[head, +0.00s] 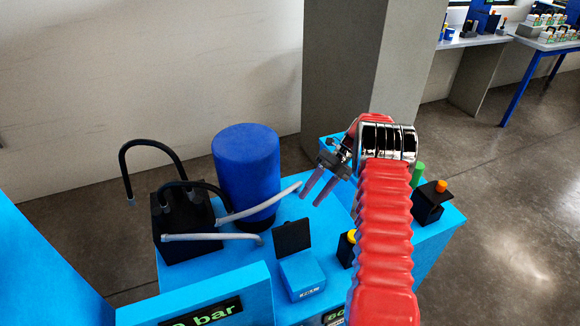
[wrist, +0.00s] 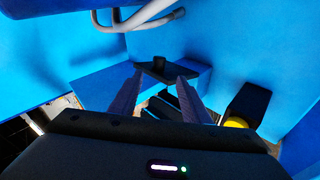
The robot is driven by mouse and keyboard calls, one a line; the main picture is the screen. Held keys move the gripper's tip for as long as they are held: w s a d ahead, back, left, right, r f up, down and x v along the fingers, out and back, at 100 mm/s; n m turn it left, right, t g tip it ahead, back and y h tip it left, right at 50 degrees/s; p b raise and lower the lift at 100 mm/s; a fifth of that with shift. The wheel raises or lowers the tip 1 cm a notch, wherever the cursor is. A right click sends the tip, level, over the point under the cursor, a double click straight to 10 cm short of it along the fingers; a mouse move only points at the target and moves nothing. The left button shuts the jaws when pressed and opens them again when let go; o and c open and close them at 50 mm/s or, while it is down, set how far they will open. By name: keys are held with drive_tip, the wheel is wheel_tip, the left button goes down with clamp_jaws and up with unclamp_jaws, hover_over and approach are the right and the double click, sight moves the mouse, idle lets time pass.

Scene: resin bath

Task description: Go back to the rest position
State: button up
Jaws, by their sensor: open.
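My gripper (head: 319,186) is at the end of my red arm, above the blue bench (head: 436,236) in the head view. Its two dark fingers are apart, with nothing between them. In the wrist view the fingers of my gripper (wrist: 155,98) point toward a small blue box (wrist: 98,82) with a dark part on it. This seems to be the blue box with the raised black panel (head: 302,274) in the head view. The gripper is apart from it. My arm hides part of the bench.
A dark blue cylinder (head: 247,172) and a black box (head: 184,222) with black hoses and grey pipes stand left of my gripper. Black boxes with yellow (head: 347,249) and orange (head: 430,200) knobs stand near my arm. A grey pillar (head: 345,70) rises behind.

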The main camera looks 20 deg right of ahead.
drive_tip(key=s+a+r+n+t+h, duration=0.1)
drive_tip(key=s+a+r+n+h, duration=0.2)
drive_tip(key=r+n, duration=0.35)
drive_tip(key=s+a+r+n+h, duration=0.1)
drive_tip(key=s+a+r+n, duration=0.2)
drive_tip(key=a+r+n, duration=0.35)
drive_tip(key=s+a+r+n+t+h, duration=0.1)
drive_tip(key=s+a+r+n+h, duration=0.2)
drive_tip(key=r, duration=0.5)
drive_tip(key=s+a+r+n+t+h, duration=0.1)
drive_tip(key=s+a+r+n+t, duration=0.1)
drive_tip(key=s+n, duration=0.7)
drive_tip(key=s+a+r+n+t+h, duration=0.1)
drive_tip(key=s+a+n, duration=0.4)
drive_tip(key=s+n, duration=0.5)
drive_tip(key=r+n+t, duration=0.1)
drive_tip(key=n+t, duration=0.1)
drive_tip(key=shift+s+a+r+t, duration=0.15)
drive_tip(key=shift+s+r+t, duration=0.15)
drive_tip(key=shift+r+t, duration=0.1)
